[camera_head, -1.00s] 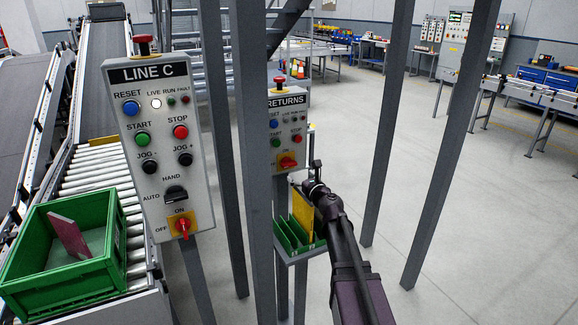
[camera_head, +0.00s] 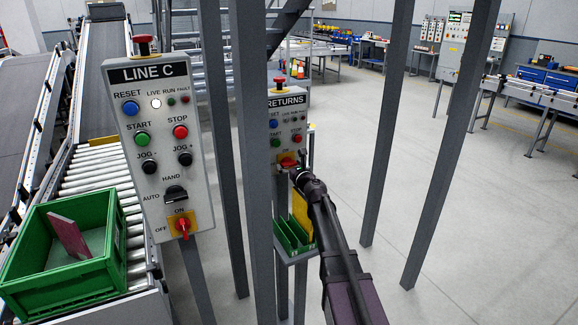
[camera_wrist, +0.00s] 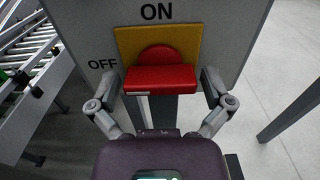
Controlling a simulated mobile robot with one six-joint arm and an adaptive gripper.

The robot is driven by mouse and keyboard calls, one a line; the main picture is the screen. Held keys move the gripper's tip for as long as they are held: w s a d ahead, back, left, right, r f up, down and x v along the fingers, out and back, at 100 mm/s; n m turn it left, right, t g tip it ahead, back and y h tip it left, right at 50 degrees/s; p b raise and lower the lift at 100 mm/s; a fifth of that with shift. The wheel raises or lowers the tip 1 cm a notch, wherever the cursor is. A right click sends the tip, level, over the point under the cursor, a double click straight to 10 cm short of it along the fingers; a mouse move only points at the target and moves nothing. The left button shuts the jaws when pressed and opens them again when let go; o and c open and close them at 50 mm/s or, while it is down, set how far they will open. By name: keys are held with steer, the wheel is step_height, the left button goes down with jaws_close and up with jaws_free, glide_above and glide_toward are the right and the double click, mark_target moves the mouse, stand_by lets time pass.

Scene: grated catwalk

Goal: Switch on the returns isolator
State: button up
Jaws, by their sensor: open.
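The returns isolator is a red handle (camera_wrist: 160,80) on a yellow plate (camera_wrist: 126,45), with ON above it and OFF to its left. The handle bar lies level, with a small white mark at its left end, on the OFF side. In the head view the isolator (camera_head: 287,160) sits low on the RETURNS panel (camera_head: 288,103), partly behind my gripper. My gripper (camera_wrist: 160,82) is open, with one finger on each side of the handle bar. Gaps show between the fingers and the bar. Whether the palm touches it cannot be told.
The LINE C panel (camera_head: 158,150) stands to the left with its own red isolator (camera_head: 182,226). Grey posts (camera_head: 254,150) rise close to the RETURNS panel. A green rack with a yellow board (camera_head: 301,217) sits below it. Open floor lies to the right.

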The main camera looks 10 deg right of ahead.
steer(key=c, duration=0.9)
steer(key=shift+m, duration=0.5)
steer(key=m, duration=0.3)
steer(key=shift+m, duration=0.4)
steer(key=m, duration=1.3)
